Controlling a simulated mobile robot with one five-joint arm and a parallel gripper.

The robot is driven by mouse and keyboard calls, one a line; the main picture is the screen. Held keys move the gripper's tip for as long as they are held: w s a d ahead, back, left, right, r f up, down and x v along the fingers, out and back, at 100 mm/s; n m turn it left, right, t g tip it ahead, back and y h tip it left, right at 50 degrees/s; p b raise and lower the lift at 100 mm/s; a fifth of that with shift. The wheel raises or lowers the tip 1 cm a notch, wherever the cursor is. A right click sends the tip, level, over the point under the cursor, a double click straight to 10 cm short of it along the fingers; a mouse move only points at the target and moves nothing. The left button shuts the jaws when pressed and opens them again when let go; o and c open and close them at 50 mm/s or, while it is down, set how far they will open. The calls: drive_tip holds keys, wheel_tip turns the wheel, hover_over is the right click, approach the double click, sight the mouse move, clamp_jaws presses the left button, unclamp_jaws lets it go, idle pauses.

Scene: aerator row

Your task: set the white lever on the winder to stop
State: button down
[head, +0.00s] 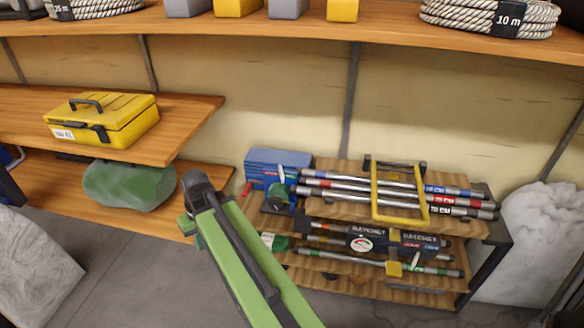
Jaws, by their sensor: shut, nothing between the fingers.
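Two dark units marked RATCHET sit on the middle level of the low wooden rack at the right, and I take them to be winders. The left unit (368,240) has a round white and red dial on its front. The right unit (420,242) has a small pale piece (416,260) below its label, possibly the white lever. Its setting is too small to read. My green arm reaches up from the bottom, left of the rack. It ends in a dark joint, and I cannot make out my gripper or its fingers.
Metal poles and a yellow frame (375,195) lie on the rack top. A blue box (278,162) stands at its left end. A yellow toolbox (102,118) and a green bag (130,186) are on the left shelves. A white sack (535,235) stands right. Grey floor is open below.

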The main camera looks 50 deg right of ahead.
drive_tip(key=s+d+r+m+t+y+p, duration=0.1)
drive_tip(key=s+d+r+t+p, duration=0.3)
drive_tip(key=d, duration=0.8)
drive_tip(key=w+d+r+m+g+p, duration=0.1)
drive_tip(key=d+r+m+p, duration=0.1)
drive_tip(key=d+r, duration=0.65)
drive_tip(key=m+t+p, duration=0.2)
drive_tip(key=t+p, duration=0.2)
approach(281, 174)
drive_tip(key=s+d+r, duration=0.1)
drive_tip(key=s+d, duration=0.3)
drive_tip(key=s, duration=0.2)
drive_tip(key=shift+d+r, duration=0.1)
drive_tip(key=shift+d, duration=0.05)
drive_tip(key=shift+w, duration=0.1)
drive_tip(key=a+r+b+x, duration=0.1)
drive_tip(key=a+b+x, duration=0.1)
drive_tip(key=b+x, duration=0.6)
drive_tip(key=x, duration=0.4)
drive_tip(key=shift+w+a, duration=0.25)
drive_tip(key=shift+w, duration=0.2)
drive_tip(key=shift+r, duration=0.1)
